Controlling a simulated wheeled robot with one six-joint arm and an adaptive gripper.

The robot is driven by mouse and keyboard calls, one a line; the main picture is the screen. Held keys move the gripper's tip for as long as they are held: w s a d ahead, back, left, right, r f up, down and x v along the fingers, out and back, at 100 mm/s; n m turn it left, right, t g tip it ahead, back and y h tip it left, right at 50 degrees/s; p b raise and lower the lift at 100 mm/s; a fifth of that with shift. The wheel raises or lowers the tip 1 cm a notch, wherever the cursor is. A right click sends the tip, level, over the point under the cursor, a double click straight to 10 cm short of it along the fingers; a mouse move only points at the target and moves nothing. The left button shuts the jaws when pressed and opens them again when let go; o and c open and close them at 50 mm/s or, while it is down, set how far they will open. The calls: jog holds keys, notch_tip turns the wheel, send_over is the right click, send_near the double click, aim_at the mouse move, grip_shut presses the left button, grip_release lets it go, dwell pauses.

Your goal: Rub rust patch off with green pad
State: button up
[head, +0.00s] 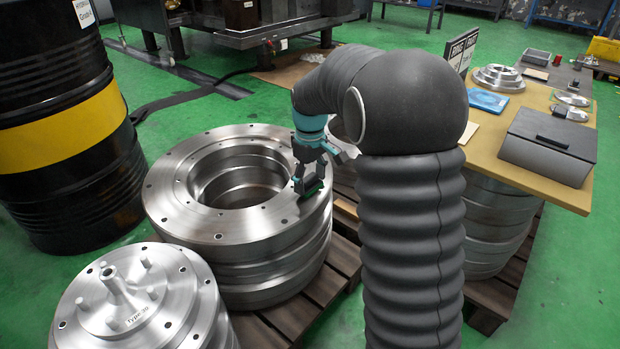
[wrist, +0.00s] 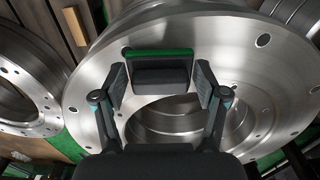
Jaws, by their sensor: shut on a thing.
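My gripper (head: 307,172) is above the top face of a large steel ring (head: 178,205), on the right side of its rim. Its fingers are closed on the dark block of the green pad; they also show in the wrist view (wrist: 160,79). The green pad (wrist: 158,53) shows as a green strip along the far edge of that block. In the head view the pad is a small dark and green shape under the fingers, at or very near the ring's surface; I cannot tell whether it touches. I see no rust patch in either view.
A black drum with a yellow band (head: 70,130) stands at the left. A flanged steel part with a central stem (head: 140,300) stands in front of the ring. A tan-topped table (head: 490,150) at the right bears a grey box (head: 548,145). Wooden pallets (head: 310,300) lie beneath.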

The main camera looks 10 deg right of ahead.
jog(key=shift+f, duration=0.5)
jog(key=shift+w+d+r+p, duration=0.1)
jog(key=shift+w+d+p, duration=0.35)
jog(key=shift+w, duration=0.15)
jog(key=shift+w+d+r+p, duration=0.1)
jog(key=shift+w+d+p, duration=0.3)
jog(key=shift+w, duration=0.15)
jog(key=shift+w+d+f+p, duration=0.1)
jog(key=shift+w+d+p, duration=0.55)
jog(key=shift+w, duration=0.25)
jog(key=shift+w+d+f+p, duration=0.1)
jog(key=shift+w+d+p, duration=0.5)
jog(key=shift+w, duration=0.25)
jog(key=shift+a, duration=0.1)
jog(key=shift+s+a, duration=0.55)
jog(key=shift+s, duration=0.2)
jog(key=shift+s+a, duration=0.5)
jog(key=shift+s, duration=0.25)
jog(key=shift+s+a+f+b, duration=0.1)
jog(key=shift+s+a+b, duration=0.2)
jog(key=shift+s+a, duration=0.35)
jog(key=shift+s+a+f+b, duration=0.1)
jog(key=shift+s+a+b, duration=0.2)
jog(key=shift+s, duration=0.5)
